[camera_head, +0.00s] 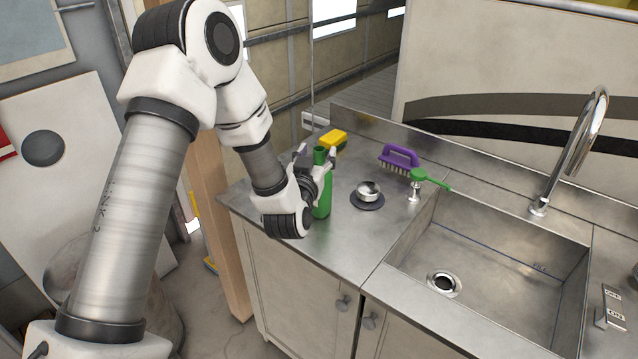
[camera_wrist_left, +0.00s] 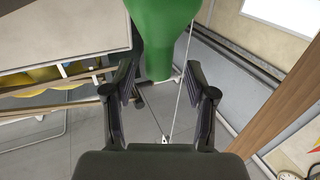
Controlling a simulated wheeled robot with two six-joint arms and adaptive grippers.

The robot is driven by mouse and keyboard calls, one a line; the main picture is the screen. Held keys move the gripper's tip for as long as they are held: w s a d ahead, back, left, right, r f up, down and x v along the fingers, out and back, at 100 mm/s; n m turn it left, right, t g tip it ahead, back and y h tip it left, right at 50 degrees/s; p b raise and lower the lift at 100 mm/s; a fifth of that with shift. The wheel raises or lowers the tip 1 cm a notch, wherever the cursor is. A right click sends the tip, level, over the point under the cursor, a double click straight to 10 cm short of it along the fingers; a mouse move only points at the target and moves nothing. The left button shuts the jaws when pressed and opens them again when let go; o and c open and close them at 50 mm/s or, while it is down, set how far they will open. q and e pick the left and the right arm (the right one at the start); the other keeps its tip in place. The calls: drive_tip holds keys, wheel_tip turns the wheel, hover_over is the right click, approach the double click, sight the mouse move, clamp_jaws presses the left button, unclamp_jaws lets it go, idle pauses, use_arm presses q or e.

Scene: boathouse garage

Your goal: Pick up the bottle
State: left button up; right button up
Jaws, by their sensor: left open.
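The green bottle (camera_head: 322,196) stands upright on the steel counter, near its left end. In the left wrist view the bottle (camera_wrist_left: 162,35) fills the top middle, ahead of and between the fingers. My left gripper (camera_head: 318,160) is at the bottle and partly covers it in the head view. Its two fingers (camera_wrist_left: 162,95) are spread apart, with a gap between them, and I see no grip on the bottle. The bottle's upper part shows between the fingers in the head view. My right gripper is in neither view.
A yellow and green sponge (camera_head: 333,140) lies behind the bottle. A tall faucet (camera_head: 578,145) rises behind the sink.

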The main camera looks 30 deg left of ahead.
use_arm(q)
drive_tip(key=shift+x, duration=1.15)
drive_tip(key=shift+s+d, duration=0.1)
drive_tip(key=shift+d, duration=0.1)
clamp_jaws()
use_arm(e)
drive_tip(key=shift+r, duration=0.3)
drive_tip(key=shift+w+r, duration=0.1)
